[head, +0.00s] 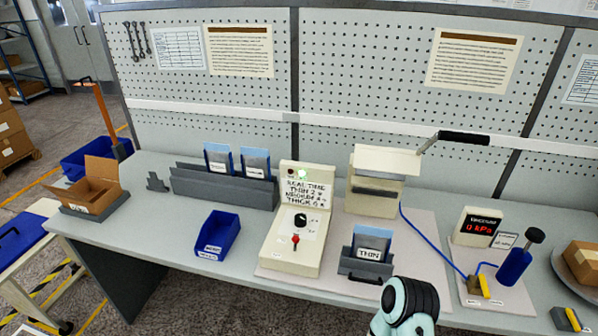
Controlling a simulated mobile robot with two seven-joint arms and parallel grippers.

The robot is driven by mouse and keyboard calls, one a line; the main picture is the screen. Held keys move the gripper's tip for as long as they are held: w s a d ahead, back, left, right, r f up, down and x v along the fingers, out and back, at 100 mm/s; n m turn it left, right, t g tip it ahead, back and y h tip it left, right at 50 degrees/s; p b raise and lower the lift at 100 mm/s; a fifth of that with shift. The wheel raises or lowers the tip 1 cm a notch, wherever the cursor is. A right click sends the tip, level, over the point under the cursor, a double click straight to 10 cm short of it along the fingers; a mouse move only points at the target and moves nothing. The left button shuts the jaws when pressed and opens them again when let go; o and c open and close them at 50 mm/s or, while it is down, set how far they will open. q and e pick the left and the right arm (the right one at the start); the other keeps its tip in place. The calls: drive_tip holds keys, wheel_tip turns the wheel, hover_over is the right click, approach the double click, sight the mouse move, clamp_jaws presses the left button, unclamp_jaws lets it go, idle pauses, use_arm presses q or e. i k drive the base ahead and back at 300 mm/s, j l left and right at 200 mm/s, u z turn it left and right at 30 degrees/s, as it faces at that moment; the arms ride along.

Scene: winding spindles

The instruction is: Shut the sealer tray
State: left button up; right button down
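The sealer (383,162) is a cream box at the back of a pale mat on the bench, with a dark slot across its front. Its lever, with a black handle (464,137), is raised up to the right. The dark grey sealer tray (358,268) stands out in front of the sealer, apart from its body. A blue-edged pouch labelled THIN (371,243) stands in the tray. A teal and black part of my arm (405,303) shows at the bottom edge, just right of the tray. No fingers of either gripper are in view.
A control box (297,228) with a knob, red switch and green light stands left of the tray. A gauge reading 0 kPa (480,226) and blue pump (513,266) stand right. A blue bin (218,235), pouch rack (222,185) and open carton (93,187) are further left.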

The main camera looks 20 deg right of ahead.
sight(368, 272)
drive_tip(key=z, duration=1.25)
